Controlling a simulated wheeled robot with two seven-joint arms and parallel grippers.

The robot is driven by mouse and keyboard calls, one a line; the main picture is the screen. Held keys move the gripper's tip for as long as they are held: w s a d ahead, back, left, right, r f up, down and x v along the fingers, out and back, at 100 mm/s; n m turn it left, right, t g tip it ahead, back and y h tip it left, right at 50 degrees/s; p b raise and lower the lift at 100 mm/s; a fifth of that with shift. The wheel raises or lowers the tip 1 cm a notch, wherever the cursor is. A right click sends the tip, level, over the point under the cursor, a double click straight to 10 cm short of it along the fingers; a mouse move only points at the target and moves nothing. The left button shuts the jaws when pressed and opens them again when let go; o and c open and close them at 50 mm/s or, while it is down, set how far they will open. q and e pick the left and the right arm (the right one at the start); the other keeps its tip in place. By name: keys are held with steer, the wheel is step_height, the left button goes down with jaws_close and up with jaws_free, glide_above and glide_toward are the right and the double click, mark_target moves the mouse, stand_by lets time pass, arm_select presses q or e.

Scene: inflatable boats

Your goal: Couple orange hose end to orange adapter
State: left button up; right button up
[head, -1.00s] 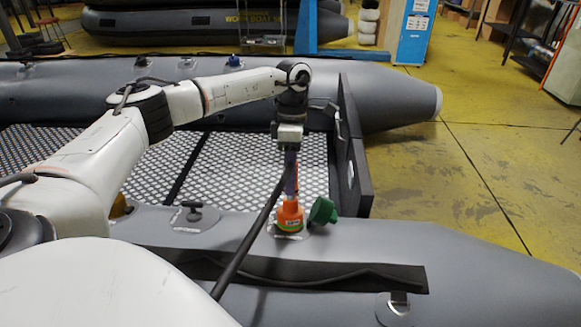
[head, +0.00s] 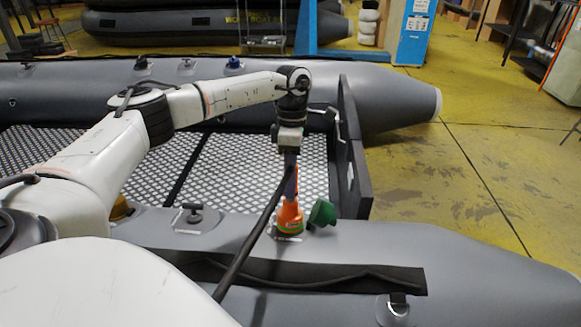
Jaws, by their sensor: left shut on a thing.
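My left gripper (head: 291,165) points straight down over the near tube of the grey boat and is shut on the orange hose end (head: 291,213). The black hose (head: 250,237) runs from the hose end down toward the lower left. The hose end is upright, and its lower part meets the orange adapter (head: 289,230) with a green band on the near tube. Whether the two are locked together cannot be told at this size. A green cap (head: 322,213) sits tilted just right of the adapter. My right gripper is not in view.
A dark transom board (head: 352,150) stands right behind the cap. A small black valve fitting (head: 194,213) is to the left. Yellow floor (head: 480,160) is open at right.

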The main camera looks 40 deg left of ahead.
arm_select(q)
steer(key=shift+s+d+f, duration=0.1)
steer(key=shift+f, duration=0.8)
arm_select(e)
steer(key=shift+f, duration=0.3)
arm_select(q)
steer(key=o, duration=1.1)
steer(key=shift+o, duration=0.2)
steer(key=r, duration=0.3)
steer(key=w+a+r+p, duration=0.1)
steer(key=r, duration=0.2)
steer(key=r+p, duration=0.1)
steer(key=r, duration=0.3)
steer(key=shift+w+a+r, duration=0.1)
steer(key=shift+w+a, duration=0.05)
steer(key=shift+w, duration=0.1)
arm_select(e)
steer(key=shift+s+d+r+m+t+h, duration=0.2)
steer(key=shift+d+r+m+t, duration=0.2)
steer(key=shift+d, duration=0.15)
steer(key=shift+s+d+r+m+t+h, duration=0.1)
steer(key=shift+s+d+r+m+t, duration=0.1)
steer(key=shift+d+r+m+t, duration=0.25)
arm_select(q)
steer(key=shift+c, duration=0.5)
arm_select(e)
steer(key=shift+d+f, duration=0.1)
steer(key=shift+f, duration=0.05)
